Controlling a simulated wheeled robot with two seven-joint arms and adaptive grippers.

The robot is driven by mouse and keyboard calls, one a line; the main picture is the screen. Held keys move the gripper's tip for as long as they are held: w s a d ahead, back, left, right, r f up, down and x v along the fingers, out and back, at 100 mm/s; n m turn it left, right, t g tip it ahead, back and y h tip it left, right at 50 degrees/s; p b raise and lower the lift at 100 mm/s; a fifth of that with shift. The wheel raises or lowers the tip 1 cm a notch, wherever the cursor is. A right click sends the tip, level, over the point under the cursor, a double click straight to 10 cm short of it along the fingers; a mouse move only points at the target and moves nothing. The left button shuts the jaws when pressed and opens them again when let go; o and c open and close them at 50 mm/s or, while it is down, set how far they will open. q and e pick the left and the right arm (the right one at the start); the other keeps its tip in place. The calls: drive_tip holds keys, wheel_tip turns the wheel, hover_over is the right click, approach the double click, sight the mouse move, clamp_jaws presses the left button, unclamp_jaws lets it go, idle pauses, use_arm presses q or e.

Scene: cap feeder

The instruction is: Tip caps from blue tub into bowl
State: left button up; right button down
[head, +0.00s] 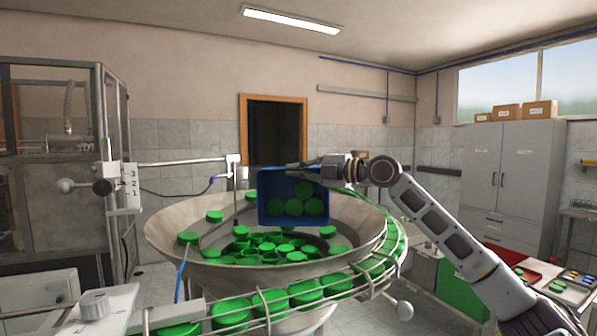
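The blue tub (262,190) is in the middle of the head view, above the far part of the metal bowl (165,238). It is tilted, so its open side faces me, and several green caps (293,207) lie inside it. My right gripper (316,165) comes in from the right and is shut on the tub's upper right rim; its fingertips are small and partly hidden. The wide bowl holds many green caps (270,247), some on its sloping wall. My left gripper is not in view.
A curved rail track with green caps (306,291) runs around the bowl's front and right. A metal post with a hose (234,175) stands at the bowl's left rear. A control box (124,188) is at left. A red tray (512,265) lies on the right bench.

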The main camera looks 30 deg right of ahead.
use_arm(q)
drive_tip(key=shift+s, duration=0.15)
use_arm(e)
drive_tip(key=shift+r+n+b, duration=0.15)
drive_tip(key=shift+n+b, duration=0.25)
drive_tip(key=shift+b, duration=0.15)
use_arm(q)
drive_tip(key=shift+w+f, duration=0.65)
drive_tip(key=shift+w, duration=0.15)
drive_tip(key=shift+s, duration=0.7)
use_arm(e)
drive_tip(key=shift+r, duration=0.1)
